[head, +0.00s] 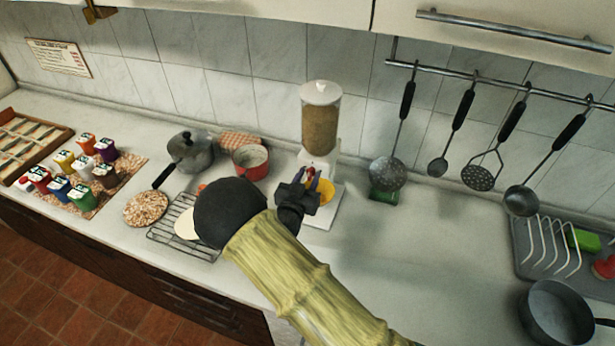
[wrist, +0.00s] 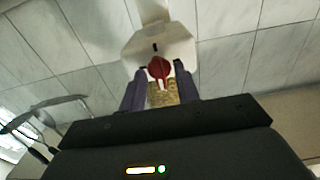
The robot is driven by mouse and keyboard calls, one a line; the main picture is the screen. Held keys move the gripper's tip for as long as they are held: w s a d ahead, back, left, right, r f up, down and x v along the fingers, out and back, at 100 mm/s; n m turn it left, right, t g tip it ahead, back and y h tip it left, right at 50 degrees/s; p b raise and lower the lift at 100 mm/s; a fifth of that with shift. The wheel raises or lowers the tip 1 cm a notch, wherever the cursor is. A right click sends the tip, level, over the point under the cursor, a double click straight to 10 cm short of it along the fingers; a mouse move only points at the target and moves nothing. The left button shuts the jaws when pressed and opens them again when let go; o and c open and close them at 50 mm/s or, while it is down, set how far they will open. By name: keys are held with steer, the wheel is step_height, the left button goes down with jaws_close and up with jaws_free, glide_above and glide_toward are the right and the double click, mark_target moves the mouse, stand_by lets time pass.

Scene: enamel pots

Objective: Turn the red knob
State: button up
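The red knob (wrist: 160,68) is on the white housing (wrist: 160,42) of a grain dispenser. In the head view the dispenser (head: 321,122) stands against the tiled wall, with a clear grain-filled jar, and a bit of the red knob (head: 310,172) shows. My gripper (head: 318,180) is in front of the dispenser. In the wrist view my gripper (wrist: 158,74) is open, with one dark finger on each side of the knob. I see gaps beside the knob; whether the tips reach around it is hard to tell.
A yellow bowl (head: 326,190) sits at the dispenser's base. Utensils (head: 479,178) hang at the right above clear counter (head: 430,235). A grey pan (head: 556,314) is at front right.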

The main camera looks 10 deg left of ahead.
steer(key=c, duration=0.6)
steer(key=shift+f+m+b, duration=0.15)
steer(key=shift+m+b, duration=0.25)
steer(key=shift+b, duration=0.4)
steer(key=m+b, duration=0.1)
steer(key=b, duration=0.2)
steer(key=m+b, duration=0.2)
steer(key=shift+d+f+b, duration=0.1)
steer(key=shift+f+b, duration=0.15)
steer(key=shift+b, duration=0.15)
steer(key=m+b, duration=0.4)
steer(key=b, duration=0.3)
steer(key=m+b, duration=0.3)
steer(key=b, duration=0.3)
steer(key=m+b, duration=0.3)
steer(key=b, duration=0.3)
steer(key=shift+d+f, duration=0.15)
steer(key=m+b, duration=0.2)
steer(key=b, duration=0.1)
steer(key=shift+b, duration=0.3)
steer(key=shift+r+m+b, duration=0.2)
steer(key=shift+m+b, duration=0.7)
steer(key=shift+b, duration=0.35)
